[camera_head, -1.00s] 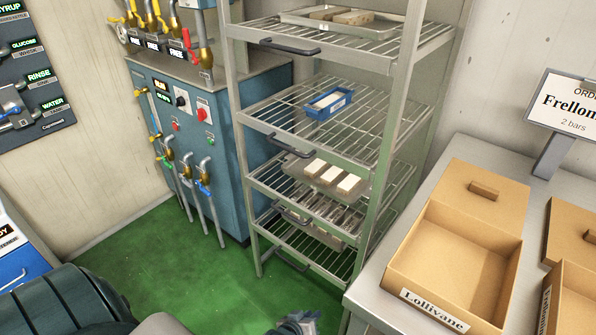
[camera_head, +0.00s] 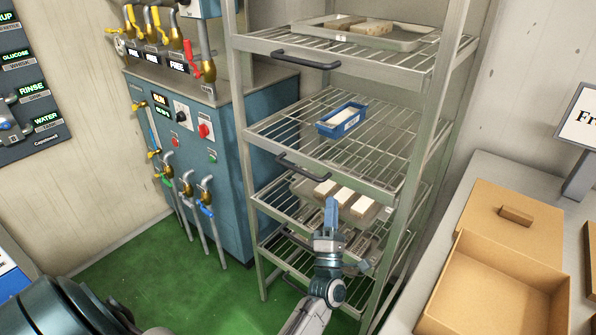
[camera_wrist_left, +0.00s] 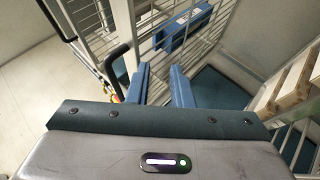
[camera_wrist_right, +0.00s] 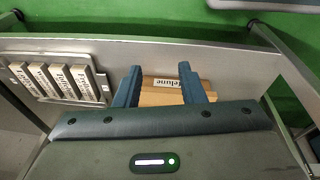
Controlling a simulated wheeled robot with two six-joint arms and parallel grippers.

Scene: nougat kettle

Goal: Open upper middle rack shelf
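The rack's upper middle shelf (camera_head: 270,130) is a wire shelf level with the frame, carrying a blue tray (camera_head: 341,119). Its dark bar handle (camera_head: 302,167) is on the front edge. My left gripper (camera_head: 331,215) is in front of the rack, below and right of that handle, and apart from it. In the left wrist view its two blue fingers (camera_wrist_left: 161,88) are spread and empty, with a dark handle (camera_wrist_left: 116,65) just to their left and the blue tray (camera_wrist_left: 185,28) beyond. My right gripper (camera_wrist_right: 160,88) is open and empty; the head view does not show it.
The top shelf (camera_head: 255,42) holds a tray with brown blocks. A lower shelf holds a tray of white-topped bars (camera_head: 345,195). A blue machine (camera_head: 222,155) with taps stands left of the rack. A counter with cardboard boxes (camera_head: 495,290) is at right. Green floor (camera_head: 150,270) is clear.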

